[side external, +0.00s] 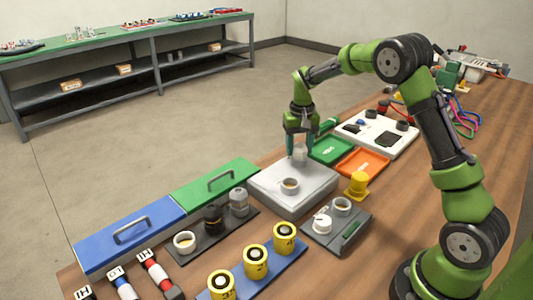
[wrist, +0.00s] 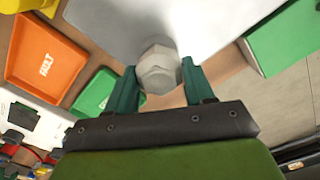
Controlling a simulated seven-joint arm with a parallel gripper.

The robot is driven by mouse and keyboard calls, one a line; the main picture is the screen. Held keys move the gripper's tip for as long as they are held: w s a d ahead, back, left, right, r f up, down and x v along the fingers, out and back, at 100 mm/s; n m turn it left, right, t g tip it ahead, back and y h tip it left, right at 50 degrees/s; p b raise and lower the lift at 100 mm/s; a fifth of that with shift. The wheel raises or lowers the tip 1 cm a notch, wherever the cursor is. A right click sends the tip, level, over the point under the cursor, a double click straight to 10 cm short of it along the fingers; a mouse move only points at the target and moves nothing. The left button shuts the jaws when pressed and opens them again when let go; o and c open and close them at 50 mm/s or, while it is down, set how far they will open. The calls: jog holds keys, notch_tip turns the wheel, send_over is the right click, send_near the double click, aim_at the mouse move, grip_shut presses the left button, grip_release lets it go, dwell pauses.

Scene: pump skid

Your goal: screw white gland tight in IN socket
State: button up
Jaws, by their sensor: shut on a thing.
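My gripper (side external: 299,153) is shut on the white gland (side external: 300,154), above the far part of a pale grey block (side external: 268,193). In the wrist view the gland (wrist: 158,70) is a hexagonal white piece between my two green fingertips (wrist: 158,84), with the block's pale surface (wrist: 190,22) just beyond it. No IN label is readable. Whether the gland sits in a socket or is clear of the block, I cannot tell.
A green tray (side external: 331,150) and an orange tray (side external: 363,163) lie behind the block. A yellow part (side external: 357,186) and a grey holder (side external: 335,232) stand at its right. A dark rack (side external: 211,237) and blue and green lidded boxes (side external: 130,235) are at left.

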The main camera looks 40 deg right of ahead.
jog(key=m, duration=0.4)
jog(key=shift+c, duration=0.3)
jog(key=m, duration=0.5)
jog(key=o, duration=1.1)
notch_tip(320, 180, up, 17)
jog(key=s+a+n+t, duration=0.2)
jog(key=s+a+n, duration=0.2)
jog(key=s, duration=0.4)
jog(key=s+a+n+t+y, duration=0.1)
jog(key=s+a+n+t, duration=0.1)
jog(key=s+a+n, duration=0.2)
jog(key=s+a+f+n+t+y, duration=0.1)
jog(key=s+a+n+t, duration=0.2)
jog(key=s+a, duration=0.5)
jog(key=shift+s+n, duration=0.4)
jog(key=shift+s, duration=1.5)
